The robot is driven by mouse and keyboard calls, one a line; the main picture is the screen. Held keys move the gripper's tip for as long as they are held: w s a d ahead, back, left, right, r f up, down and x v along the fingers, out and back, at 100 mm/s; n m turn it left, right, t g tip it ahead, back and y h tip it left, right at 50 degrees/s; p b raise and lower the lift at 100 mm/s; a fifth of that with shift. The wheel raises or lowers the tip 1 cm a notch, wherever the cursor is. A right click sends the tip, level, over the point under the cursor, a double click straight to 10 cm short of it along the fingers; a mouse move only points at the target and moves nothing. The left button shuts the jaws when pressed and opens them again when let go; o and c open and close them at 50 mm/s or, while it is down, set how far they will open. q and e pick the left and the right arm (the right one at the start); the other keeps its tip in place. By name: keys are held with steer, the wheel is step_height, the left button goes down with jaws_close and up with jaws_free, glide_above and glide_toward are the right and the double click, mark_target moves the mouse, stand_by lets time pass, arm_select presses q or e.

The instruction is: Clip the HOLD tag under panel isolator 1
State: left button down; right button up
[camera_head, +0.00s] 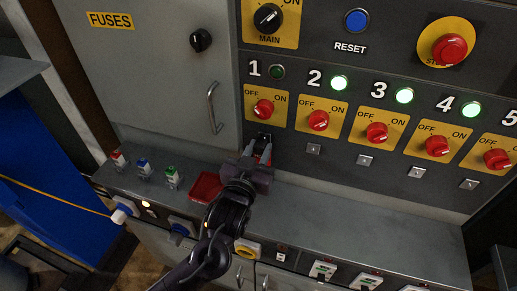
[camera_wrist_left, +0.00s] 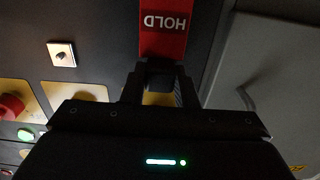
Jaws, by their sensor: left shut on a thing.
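The red HOLD tag (camera_wrist_left: 163,22) shows in the left wrist view with its lettering upside down. In the head view a red sliver of the tag (camera_head: 266,154) shows at the jaws. My left gripper (camera_head: 258,158) is shut on the tag, just below the red knob of isolator 1 (camera_head: 264,108) and close to the panel face. It also shows in the wrist view (camera_wrist_left: 160,84). Isolator 1's lamp (camera_head: 277,71) is dark. My right gripper is not in view.
Lamps 2, 3 and 4 glow green (camera_head: 339,83). Small square plates (camera_head: 313,149) sit under the other isolators. A red tray (camera_head: 205,186) lies on the grey ledge (camera_head: 330,215), left of my gripper. Several small coloured items (camera_head: 144,167) stand further left. A door handle (camera_head: 214,108) juts out.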

arm_select(q)
steer(key=shift+w+d, duration=0.2)
steer(key=shift+w, duration=0.4)
stand_by(0.4)
steer(key=c, duration=1.1)
jaws_free()
steer(key=shift+o, duration=0.2)
steer(key=shift+s+a+f, duration=0.1)
steer(key=shift+s+a, duration=0.05)
steer(key=shift+s, duration=0.3)
steer(key=b+v, duration=0.1)
steer(key=v, duration=0.6)
steer(key=shift+w, duration=0.1)
